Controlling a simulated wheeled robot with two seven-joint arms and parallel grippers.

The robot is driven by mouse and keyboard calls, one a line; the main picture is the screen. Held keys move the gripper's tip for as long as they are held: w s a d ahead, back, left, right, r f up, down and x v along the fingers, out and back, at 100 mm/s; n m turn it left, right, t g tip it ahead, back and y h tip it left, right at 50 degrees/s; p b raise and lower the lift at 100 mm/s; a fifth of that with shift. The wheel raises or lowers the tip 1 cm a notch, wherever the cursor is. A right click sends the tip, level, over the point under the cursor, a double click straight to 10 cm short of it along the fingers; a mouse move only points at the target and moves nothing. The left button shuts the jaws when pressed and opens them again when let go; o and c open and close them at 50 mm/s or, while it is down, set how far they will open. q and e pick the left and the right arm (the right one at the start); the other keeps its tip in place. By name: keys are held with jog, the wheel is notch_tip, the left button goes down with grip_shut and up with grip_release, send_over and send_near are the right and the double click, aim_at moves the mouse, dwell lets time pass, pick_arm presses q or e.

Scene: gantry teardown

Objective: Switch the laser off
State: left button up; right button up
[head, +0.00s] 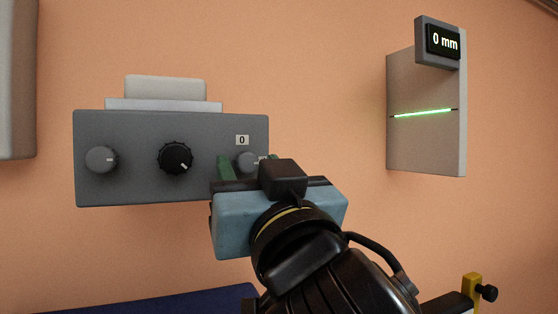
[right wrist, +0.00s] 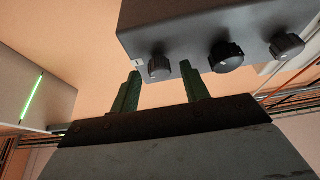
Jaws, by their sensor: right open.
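A grey control box (head: 130,185) on the wall carries three knobs: a grey left knob (head: 101,159), a black middle knob (head: 175,158) and a grey right knob (head: 247,161) under a label reading 0. My right gripper (head: 249,168) is open in front of the right knob. In the right wrist view its green fingers (right wrist: 163,82) stand either side of that knob (right wrist: 159,68); contact cannot be told. The laser line (head: 423,112) glows green across a pale housing (head: 425,150). The display (head: 443,42) above it reads 0 mm. My left gripper is out of view.
A pale block (head: 165,88) sits on top of the control box. A grey cabinet edge (head: 15,80) is at the far left. A dark blue surface (head: 170,305) lies low at left, and a yellow bracket (head: 471,290) low at right. The wall between box and housing is clear.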

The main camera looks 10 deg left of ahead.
jog(key=shift+w+a+r, duration=0.1)
jog(key=shift+w+a, duration=0.05)
jog(key=shift+w, duration=0.05)
jog(key=c, duration=1)
